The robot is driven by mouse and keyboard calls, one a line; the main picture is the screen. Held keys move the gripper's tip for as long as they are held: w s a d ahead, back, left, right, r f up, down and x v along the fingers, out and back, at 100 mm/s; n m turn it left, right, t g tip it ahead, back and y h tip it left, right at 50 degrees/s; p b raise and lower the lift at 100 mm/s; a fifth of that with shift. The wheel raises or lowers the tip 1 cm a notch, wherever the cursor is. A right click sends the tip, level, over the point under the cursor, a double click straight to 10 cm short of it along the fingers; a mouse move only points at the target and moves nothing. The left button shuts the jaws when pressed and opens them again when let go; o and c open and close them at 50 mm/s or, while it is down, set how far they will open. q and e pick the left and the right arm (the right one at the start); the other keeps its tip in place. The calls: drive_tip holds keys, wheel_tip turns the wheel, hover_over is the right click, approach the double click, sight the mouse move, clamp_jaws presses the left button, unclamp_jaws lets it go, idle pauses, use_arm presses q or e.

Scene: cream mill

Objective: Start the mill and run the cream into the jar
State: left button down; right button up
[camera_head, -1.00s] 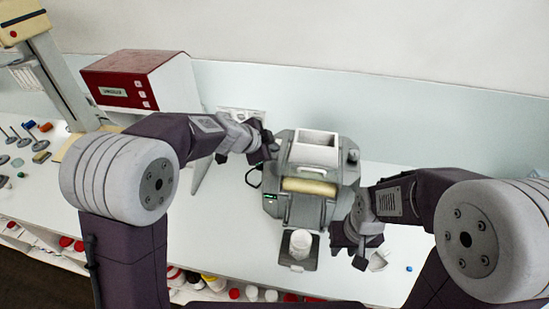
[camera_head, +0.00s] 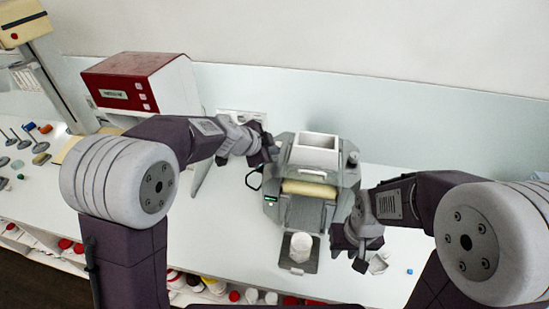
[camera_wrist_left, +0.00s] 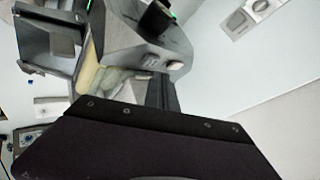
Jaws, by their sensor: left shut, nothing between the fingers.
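The grey mill (camera_head: 322,158) stands on the bench, with a white open hopper (camera_head: 316,152) on top and a cream-coloured roller (camera_head: 310,189) across its front. A green light (camera_head: 270,199) shows at its left front. The white jar (camera_head: 301,247) stands upright on a dark plate (camera_head: 298,267) in front of the mill. My left gripper (camera_head: 266,154) is shut and empty beside the mill's upper left side; I cannot tell whether it touches. In the left wrist view, knobs (camera_wrist_left: 150,59) show on the mill's side. My right gripper (camera_head: 347,250) is right of the jar; its fingers are unclear.
A red-topped box (camera_head: 140,78) stands behind my left arm. Small tools and coloured blocks (camera_head: 40,158) lie at the far left. A wall socket (camera_wrist_left: 255,12) is behind the mill. A small blue item (camera_head: 409,271) lies at the right. Shelves with jars (camera_head: 215,286) run below the front edge.

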idle(0.8)
use_arm(q)
drive_tip(key=shift+f+b, duration=0.45)
drive_tip(key=shift+b, duration=0.3)
drive_tip(key=shift+f+b, duration=0.35)
drive_tip(key=shift+b, duration=0.25)
idle(0.4)
drive_tip(key=shift+r+p, duration=0.45)
drive_tip(key=shift+r, duration=0.35)
drive_tip(key=shift+r+p, duration=1.75)
drive_tip(key=shift+r, duration=0.8)
